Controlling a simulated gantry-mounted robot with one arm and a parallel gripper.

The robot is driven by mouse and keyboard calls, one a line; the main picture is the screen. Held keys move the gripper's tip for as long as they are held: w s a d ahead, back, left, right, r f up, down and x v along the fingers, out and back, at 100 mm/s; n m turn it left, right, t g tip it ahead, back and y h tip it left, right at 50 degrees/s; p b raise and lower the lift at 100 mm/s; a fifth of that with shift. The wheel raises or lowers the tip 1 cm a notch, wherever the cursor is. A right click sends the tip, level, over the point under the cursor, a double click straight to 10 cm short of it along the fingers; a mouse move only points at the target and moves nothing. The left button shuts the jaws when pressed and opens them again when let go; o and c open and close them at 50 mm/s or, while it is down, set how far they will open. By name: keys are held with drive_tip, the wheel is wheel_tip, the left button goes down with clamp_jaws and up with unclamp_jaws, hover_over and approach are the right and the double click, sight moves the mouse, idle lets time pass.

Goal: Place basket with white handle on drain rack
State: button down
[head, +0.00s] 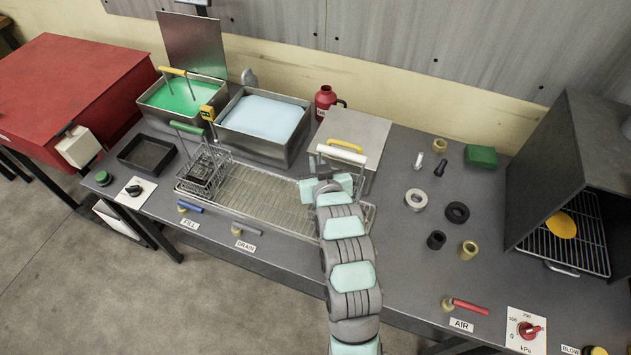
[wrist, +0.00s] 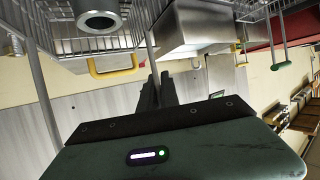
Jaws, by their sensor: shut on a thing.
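The white handle (head: 341,153) shows in the head view just beyond my gripper (head: 331,176), at the right end of the drain rack (head: 262,200). In the wrist view, my fingers (wrist: 155,92) are close together, and a wire basket (wrist: 48,46) with grey uprights shows at the top left. A metal cylindrical part (wrist: 97,20) shows at the basket. My arm and gripper hide most of this basket in the head view. The drain rack is a long wire tray with a bare middle and right.
A basket with a green handle (head: 187,128) stands on the rack's left end. Behind are a green-filled tank (head: 148,115), a pale blue-filled tank (head: 228,140) and a lidded tank with a yellow handle (head: 344,143). Rings and small parts lie at right, near an open oven (head: 575,165).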

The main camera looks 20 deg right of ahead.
wheel_tip(320, 180, down, 6)
drive_tip(key=shift+f+b, duration=0.25)
drive_tip(key=shift+b, duration=0.1)
drive_tip(key=shift+f, duration=0.1)
drive_tip(key=c, duration=1.6)
unclamp_jaws()
drive_tip(key=shift+f, duration=0.15)
drive_tip(key=p+v, duration=0.1)
drive_tip(key=v, duration=1.1)
